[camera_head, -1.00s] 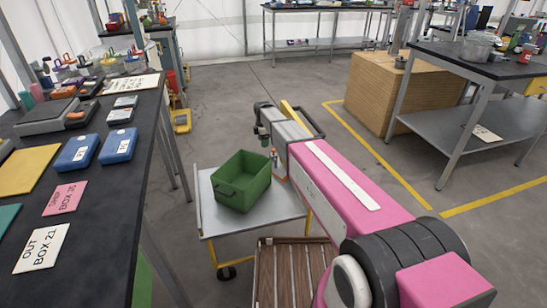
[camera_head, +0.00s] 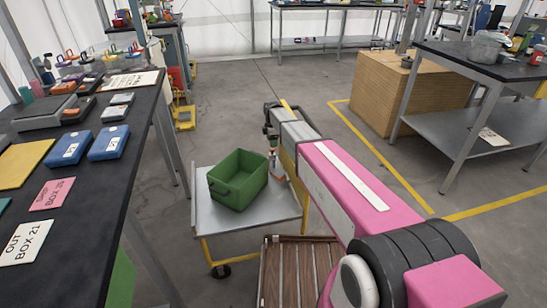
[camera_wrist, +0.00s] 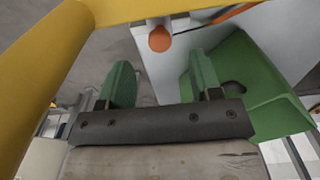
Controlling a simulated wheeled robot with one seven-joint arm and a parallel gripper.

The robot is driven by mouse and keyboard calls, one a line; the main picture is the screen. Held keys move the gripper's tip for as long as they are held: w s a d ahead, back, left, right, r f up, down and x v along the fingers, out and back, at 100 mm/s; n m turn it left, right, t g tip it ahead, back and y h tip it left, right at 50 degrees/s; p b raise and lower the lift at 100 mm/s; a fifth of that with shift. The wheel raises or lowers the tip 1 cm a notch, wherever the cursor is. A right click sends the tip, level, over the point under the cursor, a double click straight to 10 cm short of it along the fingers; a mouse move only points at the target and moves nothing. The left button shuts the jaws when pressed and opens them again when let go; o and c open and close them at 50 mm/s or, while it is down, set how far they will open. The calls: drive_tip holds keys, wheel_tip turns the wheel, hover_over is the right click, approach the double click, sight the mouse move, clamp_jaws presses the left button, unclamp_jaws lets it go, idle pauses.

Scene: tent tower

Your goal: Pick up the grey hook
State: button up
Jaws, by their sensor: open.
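I cannot make out a grey hook in either view. My gripper (camera_wrist: 158,78) shows in the wrist view as two green fingers standing apart, with nothing between them. In the head view the end of my arm is beside the far right edge of the cart, and its fingers are too small to make out clearly. The green bin (camera_head: 238,180) stands on the cart. In the wrist view the bin (camera_wrist: 262,105) is just right of the fingers, and a round orange end (camera_wrist: 160,39) shows beyond them.
The grey-topped cart (camera_head: 235,222) has yellow legs. A black table (camera_head: 85,215) at the left holds blue boxes (camera_head: 108,143), cards and colourful small items. A wooden block (camera_head: 405,95) and a workbench (camera_head: 480,60) stand at the right. Open floor lies beyond the cart.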

sight(272, 149)
drive_tip(key=shift+f, duration=3)
drive_tip(key=c, duration=1.1)
